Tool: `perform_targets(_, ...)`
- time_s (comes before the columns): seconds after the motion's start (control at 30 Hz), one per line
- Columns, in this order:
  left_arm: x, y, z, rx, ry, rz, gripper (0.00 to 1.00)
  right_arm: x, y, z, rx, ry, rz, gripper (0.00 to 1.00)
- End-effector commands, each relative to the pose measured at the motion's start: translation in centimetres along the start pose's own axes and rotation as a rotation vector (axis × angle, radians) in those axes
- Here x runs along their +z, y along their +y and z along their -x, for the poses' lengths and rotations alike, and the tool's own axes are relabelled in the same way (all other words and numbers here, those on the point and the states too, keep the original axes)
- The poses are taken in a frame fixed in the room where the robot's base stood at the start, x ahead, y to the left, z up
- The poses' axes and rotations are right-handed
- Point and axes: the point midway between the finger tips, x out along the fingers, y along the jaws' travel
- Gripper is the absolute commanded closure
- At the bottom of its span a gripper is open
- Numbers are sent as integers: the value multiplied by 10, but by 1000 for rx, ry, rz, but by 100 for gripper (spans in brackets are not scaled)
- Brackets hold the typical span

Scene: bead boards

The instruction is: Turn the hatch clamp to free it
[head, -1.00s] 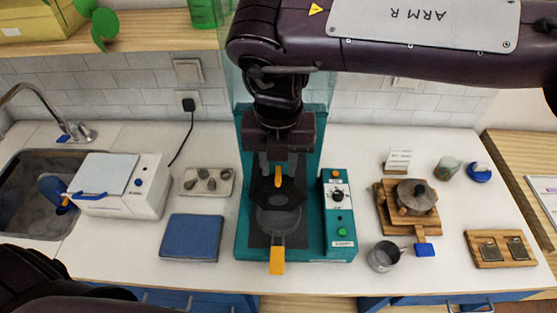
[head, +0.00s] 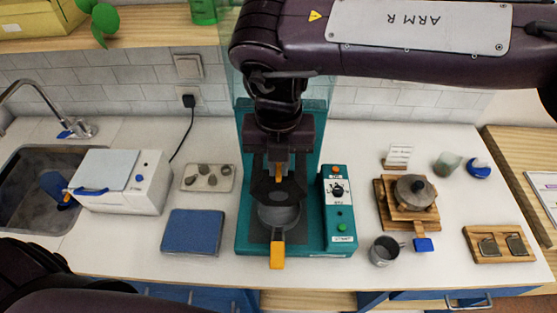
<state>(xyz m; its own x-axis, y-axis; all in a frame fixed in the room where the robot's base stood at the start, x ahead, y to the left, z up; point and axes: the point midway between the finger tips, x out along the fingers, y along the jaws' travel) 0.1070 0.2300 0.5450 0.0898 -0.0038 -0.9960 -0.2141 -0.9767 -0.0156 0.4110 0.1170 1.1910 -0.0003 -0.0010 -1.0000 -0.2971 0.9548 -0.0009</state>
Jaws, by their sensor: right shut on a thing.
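A teal machine (head: 243,190) stands at the middle of the counter, with a clear panel behind it. My right gripper (head: 279,178) points down over it, shut on a small orange piece (head: 279,172) that I take to be the hatch clamp's handle. The fingers and wrist hide most of the clamp, so its angle is hard to tell. Just in front are a dark angular plate (head: 277,193) and a round grey part (head: 279,217) with an orange handle (head: 277,255) toward the front. My left gripper is out of view; only dark parts of my left arm show at lower left.
A control box (head: 339,215) with knob and buttons adjoins the machine's right side. A blue pad (head: 193,232), a stone tray (head: 223,187) and a white box (head: 148,198) lie left. A metal cup (head: 383,251) and a wooden stand (head: 394,222) stand right.

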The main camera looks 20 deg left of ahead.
Motion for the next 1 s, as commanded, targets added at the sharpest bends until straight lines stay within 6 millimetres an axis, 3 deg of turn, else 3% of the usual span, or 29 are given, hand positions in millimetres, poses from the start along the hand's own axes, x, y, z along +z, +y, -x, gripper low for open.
perform_targets(0.37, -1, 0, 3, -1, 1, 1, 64, 0, 0, 1, 2, 1, 220, 100)
perform_targets(1.0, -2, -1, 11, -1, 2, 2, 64, 1, 0, 2, 1, -2, 827, 100)
